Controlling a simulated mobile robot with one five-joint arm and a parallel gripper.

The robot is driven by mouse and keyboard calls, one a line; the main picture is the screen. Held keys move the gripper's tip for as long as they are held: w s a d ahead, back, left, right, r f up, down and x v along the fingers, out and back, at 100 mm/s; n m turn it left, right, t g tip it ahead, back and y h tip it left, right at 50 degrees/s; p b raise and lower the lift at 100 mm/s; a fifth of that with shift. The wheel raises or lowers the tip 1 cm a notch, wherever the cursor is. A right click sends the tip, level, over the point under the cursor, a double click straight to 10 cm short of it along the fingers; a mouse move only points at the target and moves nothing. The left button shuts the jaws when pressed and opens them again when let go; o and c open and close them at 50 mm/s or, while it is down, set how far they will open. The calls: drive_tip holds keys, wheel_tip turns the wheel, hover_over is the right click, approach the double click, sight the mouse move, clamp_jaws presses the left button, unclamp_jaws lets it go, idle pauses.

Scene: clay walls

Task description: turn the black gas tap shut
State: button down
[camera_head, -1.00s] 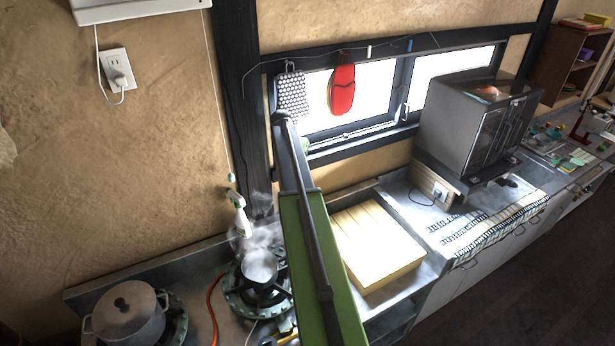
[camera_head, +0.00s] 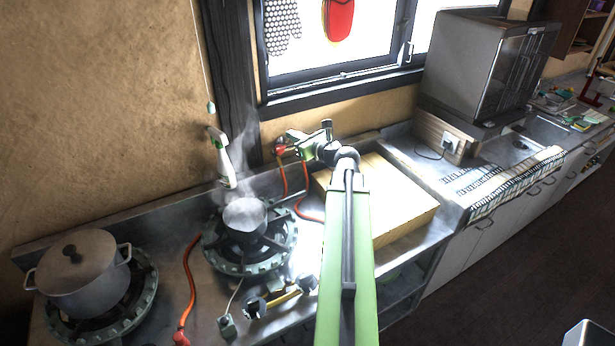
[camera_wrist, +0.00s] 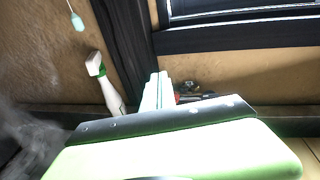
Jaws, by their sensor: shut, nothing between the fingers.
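My gripper (camera_head: 297,146) is at the wall below the window, at the end of my green arm, with its fingers shut and empty. In the wrist view its narrow pale green fingers (camera_wrist: 158,90) point away toward the wall. A small dark fitting (camera_wrist: 188,90) with a red part, probably the black gas tap, shows just right of the fingers there. In the head view red hose ends (camera_head: 281,149) meet the wall beside my gripper. The tap's handle is mostly hidden by my gripper; I cannot tell its angle or whether the fingers touch it.
A steaming pan (camera_head: 245,217) sits on a burner left of my arm. A lidded pot (camera_head: 80,272) stands on the left burner. A spray bottle (camera_head: 222,160) stands by the wall. An orange hose (camera_head: 190,275) crosses the counter. A pale wooden block (camera_head: 400,215) lies right of my arm.

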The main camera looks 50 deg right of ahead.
drive_tip(key=s+d+f+m+h+b, duration=0.1)
drive_tip(key=s+d+f+b, duration=0.25)
drive_tip(key=f+b, duration=0.3)
drive_tip(key=s+d+f+m+h+b, duration=0.1)
drive_tip(key=s+d+f+b, duration=0.2)
drive_tip(key=s+f+b, duration=0.3)
drive_tip(key=r+p+x, duration=0.1)
drive_tip(key=p+x, duration=0.2)
drive_tip(key=x, duration=1)
drive_tip(key=shift+w+r, duration=0.35)
drive_tip(key=shift+r, duration=0.35)
drive_tip(key=shift+a+p, duration=0.1)
drive_tip(key=shift+p, duration=0.2)
drive_tip(key=shift+w+r, duration=0.3)
drive_tip(key=shift+w, duration=0.05)
drive_tip(key=shift+f, duration=0.1)
